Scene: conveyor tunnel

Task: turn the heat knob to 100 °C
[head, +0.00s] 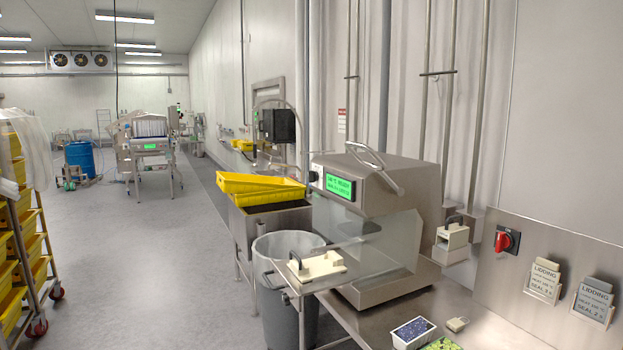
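A stainless steel sealing machine (400,190) with a clear front guard stands on the steel bench. Its green lit display (339,186) shows text too small to read surely. A small dark round part (313,176) sits beside the display; it may be the heat knob, but I cannot make out its marking or setting. A red rotary switch (503,241) is on the steel wall panel to the right, with no readable scale. Neither of my grippers is in view.
Lidding cards (545,281) (593,300) hang on the panel. A cream block with a black handle (316,266) sits at the machine's front. A tray of dark fruit (412,332) lies on the bench (375,325). A grey bin (288,308) stands left; open floor lies beyond.

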